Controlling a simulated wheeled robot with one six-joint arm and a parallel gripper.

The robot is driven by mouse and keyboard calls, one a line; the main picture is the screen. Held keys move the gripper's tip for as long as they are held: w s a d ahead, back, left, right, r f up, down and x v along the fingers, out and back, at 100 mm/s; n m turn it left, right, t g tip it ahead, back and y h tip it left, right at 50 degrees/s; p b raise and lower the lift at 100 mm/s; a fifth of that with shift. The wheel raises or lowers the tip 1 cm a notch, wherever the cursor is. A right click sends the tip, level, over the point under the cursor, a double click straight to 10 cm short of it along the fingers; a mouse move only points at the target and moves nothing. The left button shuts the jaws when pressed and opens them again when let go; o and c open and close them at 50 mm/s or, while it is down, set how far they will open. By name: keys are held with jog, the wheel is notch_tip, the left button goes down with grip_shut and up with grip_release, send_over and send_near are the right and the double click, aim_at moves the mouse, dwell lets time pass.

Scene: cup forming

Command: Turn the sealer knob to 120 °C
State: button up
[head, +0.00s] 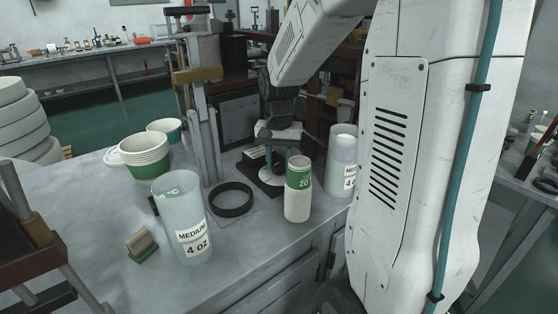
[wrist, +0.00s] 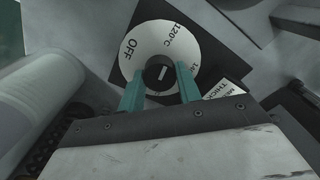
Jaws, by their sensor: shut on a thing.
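The sealer knob (wrist: 152,74) is a small dark round knob with a white mark, in the middle of a white dial (wrist: 136,66). The dial is printed OFF at left, 120°C at the upper right and a partly cut-off label at right. The white mark tilts slightly right of straight up, its upper end toward the 120°C side. My gripper (wrist: 161,76) has its teal fingers on either side of the knob, shut on it. In the head view my gripper (head: 268,165) is low at the back of the bench, and the knob there is hidden.
In the head view, a clear tube marked MEDIUM 4 OZ (head: 183,215) stands front left. A cup stack (head: 298,190) and a second tube (head: 341,155) stand right of my gripper. A black ring (head: 231,212) lies in front. Stacked bowls (head: 146,158) sit left.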

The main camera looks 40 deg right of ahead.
aim_at(279, 163)
jog(key=o, duration=1)
notch_tip(279, 163, up, 8)
jog(key=shift+f, duration=0.2)
jog(key=shift+r, duration=0.15)
